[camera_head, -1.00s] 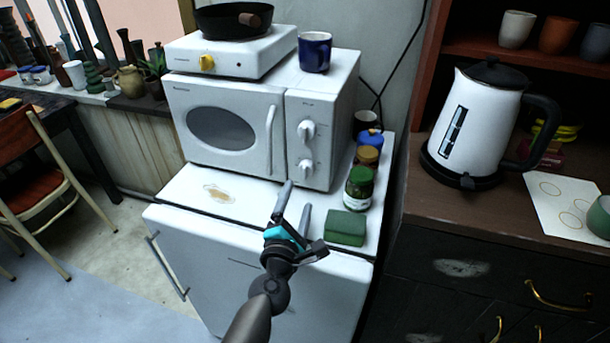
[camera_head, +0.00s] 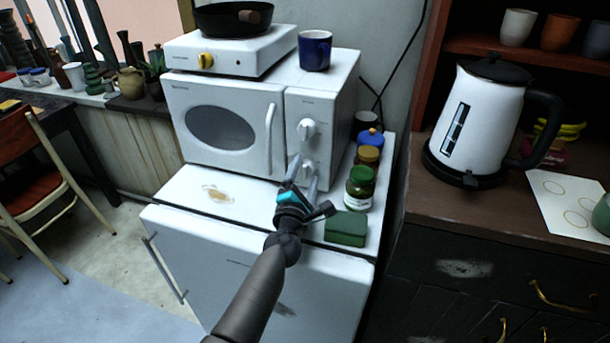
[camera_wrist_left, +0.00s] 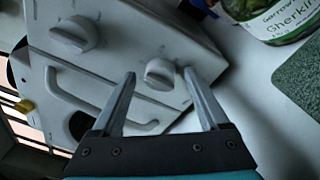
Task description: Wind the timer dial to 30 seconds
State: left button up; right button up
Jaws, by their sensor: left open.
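The white microwave (camera_head: 225,120) stands on a small white fridge and has two round white dials on its right panel. The upper dial (camera_head: 307,130) is in plain sight in the head view, and it also shows in the left wrist view (camera_wrist_left: 75,35). The lower dial (camera_wrist_left: 160,73) is mostly hidden behind my gripper in the head view. My left gripper (camera_head: 304,172) is open and points at the lower dial. In the left wrist view its fingertips appear on either side of that dial; I cannot tell whether they touch it. Small dial markings are unreadable.
A green-lidded jar (camera_head: 359,187) and a green sponge (camera_head: 346,229) sit close right of my gripper on the fridge top (camera_head: 185,190). The microwave door handle (camera_head: 270,138) is left of the dials. A blue mug (camera_head: 314,50) stands on top.

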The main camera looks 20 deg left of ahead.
pick_arm(q)
jog(key=shift+c, duration=0.3)
grip_shut()
jog(key=shift+m, duration=0.4)
jog(key=m, duration=0.2)
jog(key=m+b, duration=0.1)
jog(key=m, duration=0.1)
jog(key=shift+f+m+t, duration=0.2)
jog(key=shift+m+t, duration=0.1)
jog(key=m, duration=0.3)
jog(key=shift+m+h, duration=0.3)
jog(key=shift+m, duration=0.1)
jog(key=shift+f+m+t, duration=0.1)
jog(key=shift+m+t, duration=0.2)
jog(key=shift+m, duration=1.3)
jog(key=shift+h, duration=0.3)
